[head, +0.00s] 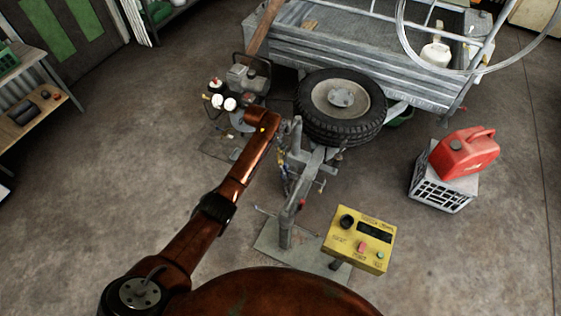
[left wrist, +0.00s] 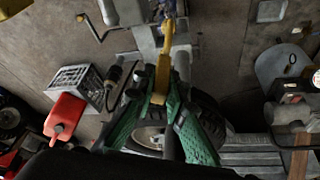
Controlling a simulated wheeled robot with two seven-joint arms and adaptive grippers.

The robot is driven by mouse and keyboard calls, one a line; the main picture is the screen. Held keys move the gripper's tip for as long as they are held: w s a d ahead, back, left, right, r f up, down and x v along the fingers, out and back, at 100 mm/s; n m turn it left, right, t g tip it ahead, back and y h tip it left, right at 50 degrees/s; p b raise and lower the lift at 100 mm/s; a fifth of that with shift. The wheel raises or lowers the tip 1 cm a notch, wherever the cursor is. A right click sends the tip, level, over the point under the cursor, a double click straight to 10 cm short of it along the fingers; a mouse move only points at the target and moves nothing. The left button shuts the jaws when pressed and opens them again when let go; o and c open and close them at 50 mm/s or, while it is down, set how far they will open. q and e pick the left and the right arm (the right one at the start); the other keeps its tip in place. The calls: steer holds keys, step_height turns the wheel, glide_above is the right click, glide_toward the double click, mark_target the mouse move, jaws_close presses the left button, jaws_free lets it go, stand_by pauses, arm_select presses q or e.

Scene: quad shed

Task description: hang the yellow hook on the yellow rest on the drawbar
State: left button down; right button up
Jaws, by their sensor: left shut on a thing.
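In the left wrist view my left gripper (left wrist: 160,100) has its green fingers closed on a yellow hook (left wrist: 163,72). The hook points away from the fingertips toward the grey metal drawbar parts at the top of that view. A second yellow piece (left wrist: 169,26) shows at its far end; I cannot tell whether it is part of the hook or the rest. In the head view my left gripper (head: 283,160) is small and partly hidden beside the grey drawbar (head: 314,162). The yellow rest is not clearly made out there. My right gripper is not in view.
A trailer (head: 370,62) with a spare wheel (head: 342,105) stands behind the drawbar. A compressor (head: 243,80) is at its left. A yellow control box (head: 358,238) stands near its front end. A red jerry can (head: 465,153) sits on a crate (head: 440,192) at right. Floor at left is open.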

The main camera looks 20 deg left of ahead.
arm_select(q)
steer(key=d+f+m+g+h, duration=0.25)
steer(key=d+m, duration=0.55)
steer(key=d, duration=0.5)
steer(key=shift+m+g+y, duration=0.35)
steer(key=shift+m, duration=0.55)
steer(key=shift+s+d+f+b, duration=0.25)
steer(key=shift+d+f+b, duration=1.2)
steer(key=shift+f, duration=0.45)
steer(key=shift+s+d+f+b, duration=0.3)
steer(key=shift+d+f+b, duration=1.1)
steer(key=shift+f, duration=0.55)
steer(key=shift+s+d+f+b, duration=0.25)
steer(key=shift+d+f+b, duration=1.2)
steer(key=shift+f, duration=0.45)
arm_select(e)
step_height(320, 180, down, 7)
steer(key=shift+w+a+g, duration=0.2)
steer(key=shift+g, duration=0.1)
